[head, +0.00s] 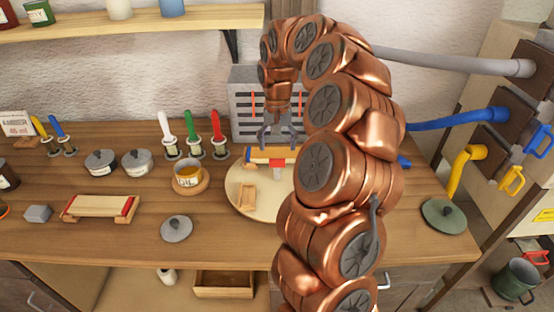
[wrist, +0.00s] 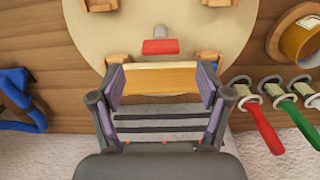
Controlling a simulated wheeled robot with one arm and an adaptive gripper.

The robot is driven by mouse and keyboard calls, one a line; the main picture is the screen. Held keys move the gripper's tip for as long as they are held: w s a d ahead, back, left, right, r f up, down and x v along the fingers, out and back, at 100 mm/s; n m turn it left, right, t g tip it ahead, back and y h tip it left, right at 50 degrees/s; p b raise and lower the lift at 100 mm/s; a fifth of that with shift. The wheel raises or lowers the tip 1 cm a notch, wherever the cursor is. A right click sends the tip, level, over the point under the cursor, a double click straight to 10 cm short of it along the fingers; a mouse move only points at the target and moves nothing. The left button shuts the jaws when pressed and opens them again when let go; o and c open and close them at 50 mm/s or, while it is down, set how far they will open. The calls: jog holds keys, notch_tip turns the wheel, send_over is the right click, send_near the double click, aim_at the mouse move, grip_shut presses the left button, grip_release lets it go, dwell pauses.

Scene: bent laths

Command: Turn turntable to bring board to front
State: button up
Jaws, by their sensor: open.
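The turntable (head: 240,180) is a round pale wooden disc on the bench, partly hidden behind my arm. An orange-yellow board (head: 262,153) lies across its back edge, on the side away from me. In the wrist view the board (wrist: 155,80) shows between my fingers. My gripper (head: 278,141) is open and points down at the board. I cannot tell whether the fingers touch it. A red block with a grey peg (wrist: 160,47) sits on the disc beside the board. Small wooden blocks (head: 248,196) stand on the disc, also showing in the wrist view (wrist: 214,28).
A grey slotted panel (head: 242,105) stands behind the turntable. Left are a cup on a wooden coaster (head: 189,174), white, green and red-handled tools (head: 192,135), lidded pots (head: 100,162) and a grey lid (head: 176,228). Another board on blocks (head: 98,207) lies front left. A green lid (head: 444,215) is at right.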

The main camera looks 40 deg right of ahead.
aim_at(277, 159)
jog(key=shift+f+p, duration=0.9)
jog(key=shift+f, duration=2.3)
grip_shut()
